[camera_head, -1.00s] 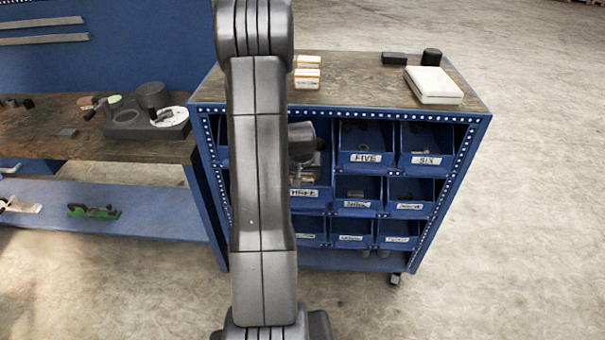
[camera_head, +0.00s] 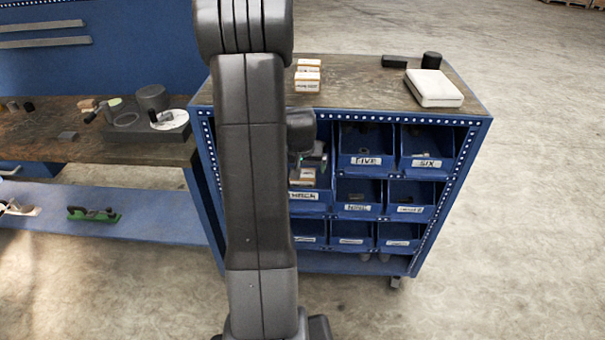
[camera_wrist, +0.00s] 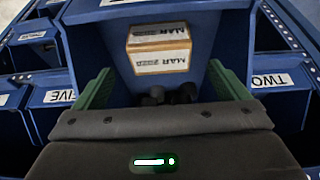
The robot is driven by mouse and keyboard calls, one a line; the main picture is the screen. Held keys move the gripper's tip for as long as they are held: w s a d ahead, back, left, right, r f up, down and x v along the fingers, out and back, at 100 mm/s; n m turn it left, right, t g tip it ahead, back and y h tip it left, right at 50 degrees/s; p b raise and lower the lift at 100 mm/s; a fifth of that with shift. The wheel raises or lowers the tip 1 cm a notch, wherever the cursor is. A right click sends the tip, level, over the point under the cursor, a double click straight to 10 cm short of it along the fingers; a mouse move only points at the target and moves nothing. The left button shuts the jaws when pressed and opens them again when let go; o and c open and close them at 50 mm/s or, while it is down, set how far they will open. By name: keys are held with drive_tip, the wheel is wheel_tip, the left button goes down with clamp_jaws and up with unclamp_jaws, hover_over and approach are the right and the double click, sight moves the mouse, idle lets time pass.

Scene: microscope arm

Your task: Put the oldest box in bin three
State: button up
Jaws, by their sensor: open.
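A small box (camera_wrist: 158,48) with a tan edge and a white date label, reading upside down as MAR and a year I cannot read surely, lies inside a blue bin in the wrist view. In the head view a box (camera_head: 304,177) shows in bin three (camera_head: 312,196), under my gripper (camera_head: 308,160). My gripper (camera_wrist: 160,68) is open, its green fingers apart on either side of the box, with gaps visible. Two more labelled boxes, a front one (camera_head: 307,82) and a rear one (camera_head: 308,64), stand on the cabinet top. My arm hides the cabinet's left part.
A white case (camera_head: 433,87), a black block (camera_head: 395,62) and a black cylinder (camera_head: 431,60) sit on the cabinet top (camera_head: 360,90). A workbench (camera_head: 40,145) stands left.

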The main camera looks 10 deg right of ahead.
drive_tip(key=shift+v, duration=2.65)
